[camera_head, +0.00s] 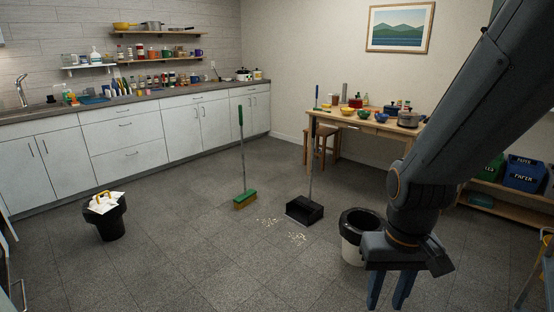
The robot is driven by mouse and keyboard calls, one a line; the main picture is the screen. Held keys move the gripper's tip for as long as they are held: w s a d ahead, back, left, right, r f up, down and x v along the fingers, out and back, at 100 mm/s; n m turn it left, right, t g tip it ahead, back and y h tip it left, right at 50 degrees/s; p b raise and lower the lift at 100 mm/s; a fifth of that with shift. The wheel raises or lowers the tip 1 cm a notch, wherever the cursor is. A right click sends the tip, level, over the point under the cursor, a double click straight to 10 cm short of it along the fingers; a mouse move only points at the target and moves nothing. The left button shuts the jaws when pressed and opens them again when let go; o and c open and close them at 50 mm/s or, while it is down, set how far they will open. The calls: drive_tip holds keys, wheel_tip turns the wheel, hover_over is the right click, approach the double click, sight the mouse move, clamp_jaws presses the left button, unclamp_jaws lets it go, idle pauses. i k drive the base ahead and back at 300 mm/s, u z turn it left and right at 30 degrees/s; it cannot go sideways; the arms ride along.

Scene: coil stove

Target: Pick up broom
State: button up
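The broom (245,199) stands upright on the grey tiled floor near the middle of the view. It has a green grip at the top, a thin grey pole and a green head with yellow bristles. My gripper (388,292) hangs at the lower right with its fingers pointing down. The two fingers are apart with nothing seen between them; their tips are near or past the bottom edge. The gripper is well to the right of the broom and nearer the camera.
A long-handled black dustpan (305,211) stands right of the broom, with pale scraps (297,237) on the floor nearby. A white bin with a black rim (352,250) is beside my gripper.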

sight(248, 196)
drive_tip(key=u, duration=0.05)
drive_tip(key=i, duration=2.35)
drive_tip(key=u, duration=0.3)
drive_tip(key=i, duration=2.1)
drive_tip(key=u, duration=0.2)
